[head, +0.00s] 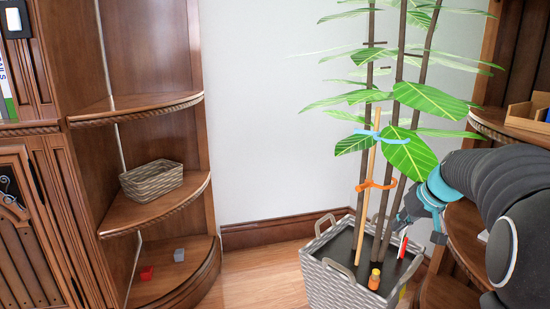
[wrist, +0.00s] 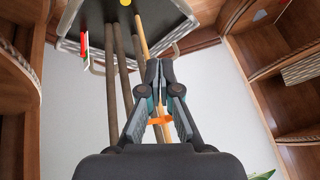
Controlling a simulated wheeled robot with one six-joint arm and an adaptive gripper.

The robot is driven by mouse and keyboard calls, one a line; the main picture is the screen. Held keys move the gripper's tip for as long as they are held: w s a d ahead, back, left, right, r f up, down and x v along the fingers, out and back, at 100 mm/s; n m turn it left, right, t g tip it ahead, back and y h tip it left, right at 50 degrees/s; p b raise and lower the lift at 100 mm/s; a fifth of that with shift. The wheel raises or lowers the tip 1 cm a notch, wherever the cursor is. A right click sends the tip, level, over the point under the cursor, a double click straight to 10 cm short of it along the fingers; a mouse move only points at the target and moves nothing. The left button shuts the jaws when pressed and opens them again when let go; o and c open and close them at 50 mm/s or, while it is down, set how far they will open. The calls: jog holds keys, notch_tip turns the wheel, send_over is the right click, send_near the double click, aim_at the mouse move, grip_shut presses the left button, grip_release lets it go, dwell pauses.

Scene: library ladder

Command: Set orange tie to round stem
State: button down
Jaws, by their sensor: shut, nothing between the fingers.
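The orange tie (head: 376,184) sits partway up the plant, at the tan stake (head: 368,205) and reaching right across the dark stems (head: 390,205). In the wrist view the orange tie (wrist: 159,120) shows between my fingers, partly hidden by them. The tan stake (wrist: 142,36) and several dark stems (wrist: 112,80) run beside the fingers there. I cannot tell which stem is the round one, or how the tie closes. My gripper (wrist: 161,68) is shut and empty, close to the stems; in the head view it (head: 437,215) is right of them.
A light blue tie (head: 380,134) is higher on the plant. The woven planter (head: 345,292) holds an orange-yellow bottle (head: 375,279) and a red-and-white item (head: 402,247). Wooden corner shelves (head: 160,210) stand left and right. Leaves (head: 410,150) hang above my gripper. Open floor (head: 265,280) lies left of the planter.

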jog(key=s+a+r+h+p, duration=0.1)
jog(key=s+a+r+p, duration=0.1)
jog(key=s+a, duration=0.3)
jog(key=s+a+r+h+p, duration=0.1)
jog(key=s+a+p, duration=0.4)
jog(key=s, duration=0.9)
jog(key=s+a+r+p, duration=0.3)
jog(key=s+a, duration=0.3)
jog(key=s, duration=0.4)
jog(key=shift+r+h, duration=0.4)
jog(key=shift+r, duration=0.2)
